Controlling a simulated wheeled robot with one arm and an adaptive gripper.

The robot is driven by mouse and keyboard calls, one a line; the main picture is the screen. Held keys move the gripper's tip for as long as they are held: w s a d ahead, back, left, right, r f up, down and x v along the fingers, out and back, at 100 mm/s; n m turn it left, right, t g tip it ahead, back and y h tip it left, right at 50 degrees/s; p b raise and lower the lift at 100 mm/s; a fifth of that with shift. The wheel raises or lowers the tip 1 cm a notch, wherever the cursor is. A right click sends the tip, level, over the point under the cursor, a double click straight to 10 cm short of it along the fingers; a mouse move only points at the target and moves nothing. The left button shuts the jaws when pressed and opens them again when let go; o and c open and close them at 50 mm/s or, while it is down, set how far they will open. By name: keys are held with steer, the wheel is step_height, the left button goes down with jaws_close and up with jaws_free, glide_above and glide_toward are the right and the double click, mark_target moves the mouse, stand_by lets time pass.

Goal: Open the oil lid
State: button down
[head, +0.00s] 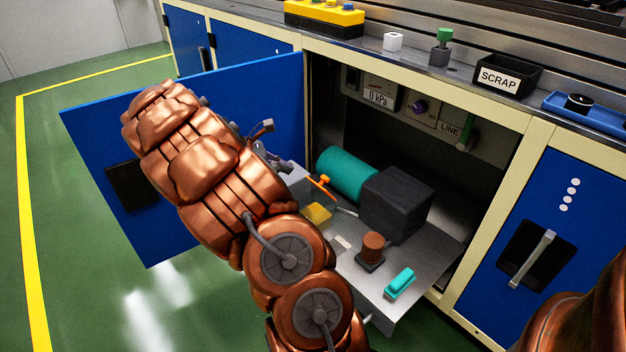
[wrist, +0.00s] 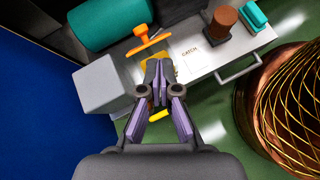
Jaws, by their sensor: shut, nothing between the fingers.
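No part is marked as the oil lid. A flat yellow piece (head: 317,215) lies on the grey pull-out tray (head: 375,290) and may be the lid; I cannot tell for sure. It looks closed or flat. An orange lever (head: 322,186) stands beside it, in front of a teal cylinder (head: 347,173). In the wrist view my gripper (wrist: 159,70) is shut and empty, its fingertips over the yellow piece and partly hiding it. The orange lever (wrist: 150,40) is just beyond the tips. In the head view my arm hides much of the gripper.
A black box (head: 397,203), a brown cylinder (head: 373,247) and a small teal block (head: 400,283) are on the tray's right. A grey box (wrist: 104,84) is left of my gripper. The open blue door (head: 95,130) borders the left. A label reading CATCH (wrist: 190,52) lies nearby.

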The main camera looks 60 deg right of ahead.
steer(key=shift+n+h, duration=0.4)
steer(key=shift+n, duration=0.5)
steer(key=d+f+b, duration=0.1)
steer(key=d+f, duration=0.2)
steer(key=s+d+f+b, duration=0.1)
steer(key=d+f+b, duration=0.1)
steer(key=d, duration=0.1)
steer(key=s+d+f+b, duration=0.1)
steer(key=d+f, duration=0.2)
steer(key=d, duration=0.1)
steer(key=shift+s+d+f, duration=0.1)
steer(key=shift+s+f, duration=0.15)
steer(key=shift+f, duration=0.05)
steer(key=shift+d+r+p, duration=0.1)
steer(key=shift+r+p, duration=0.15)
steer(key=shift+p, duration=0.35)
steer(key=shift+d+p, duration=0.1)
steer(key=shift+p, duration=0.2)
steer(key=shift+s+d+r+t+y+p, duration=0.1)
steer(key=shift+d+t+y+p, duration=0.2)
steer(key=shift+p, duration=0.8)
steer(key=shift+s+d+r+y+p, duration=0.1)
steer(key=shift+y+p, duration=0.3)
steer(key=shift+p, duration=0.65)
